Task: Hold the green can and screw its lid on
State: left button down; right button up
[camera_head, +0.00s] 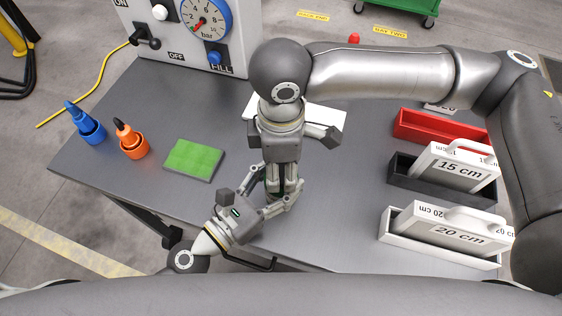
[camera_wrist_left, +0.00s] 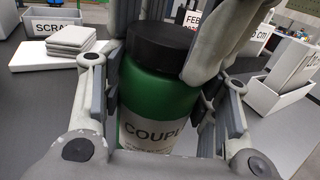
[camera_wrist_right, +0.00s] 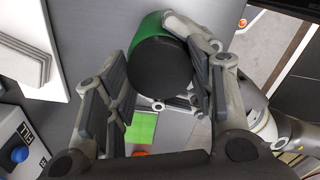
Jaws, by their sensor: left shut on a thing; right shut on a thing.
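The green can (camera_wrist_left: 150,97) stands upright in the left wrist view, its label reading "COUPL…". A black lid (camera_wrist_left: 160,45) sits on its top; I cannot tell how tight it is. My left gripper (camera_wrist_left: 165,115) is shut on the can's body from the side. My right gripper (camera_wrist_right: 163,85) comes from above and is shut on the lid, which also shows in the right wrist view (camera_wrist_right: 165,72). In the head view, my left gripper (camera_head: 277,200) and right gripper (camera_head: 283,182) meet near the table's front edge and hide most of the can.
A green pad (camera_head: 194,160), an orange bottle (camera_head: 131,140) and a blue bottle (camera_head: 86,124) are on the table's left. Red (camera_head: 430,127), black (camera_head: 415,175) and white (camera_head: 425,243) bins stand at the right. A gauge panel (camera_head: 195,45) stands behind.

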jog(key=m, duration=0.2)
jog(key=shift+m, duration=0.3)
jog(key=o, duration=1.2)
notch_tip(320, 180, up, 12)
pick_arm(q)
jog(key=shift+c, duration=2.2)
grip_release()
